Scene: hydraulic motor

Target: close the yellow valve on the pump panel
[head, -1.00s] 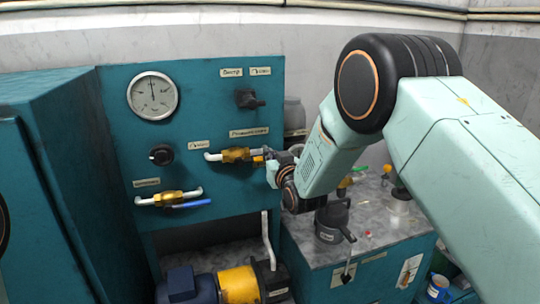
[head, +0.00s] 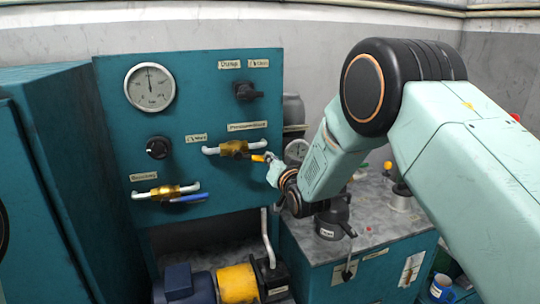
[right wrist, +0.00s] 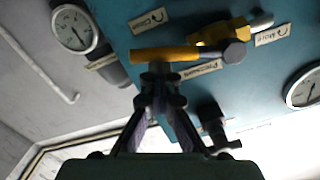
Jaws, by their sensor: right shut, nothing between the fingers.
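The yellow valve (head: 235,148) sits on a grey pipe on the teal pump panel (head: 215,100), with its yellow lever (head: 259,157) pointing right, roughly along the pipe. The right wrist view shows the lever (right wrist: 165,54) across the front of my right gripper (right wrist: 160,75) and the brass valve body (right wrist: 220,32) behind it. My right gripper (head: 270,160) is shut and empty, its tips close to the lever. Whether they touch it I cannot tell. My left gripper is in neither view.
A blue-handled valve (head: 172,193) is lower left on the panel. A pressure gauge (head: 150,88) and black knobs (head: 158,148) are above it. A motor pump (head: 235,283) sits below the panel.

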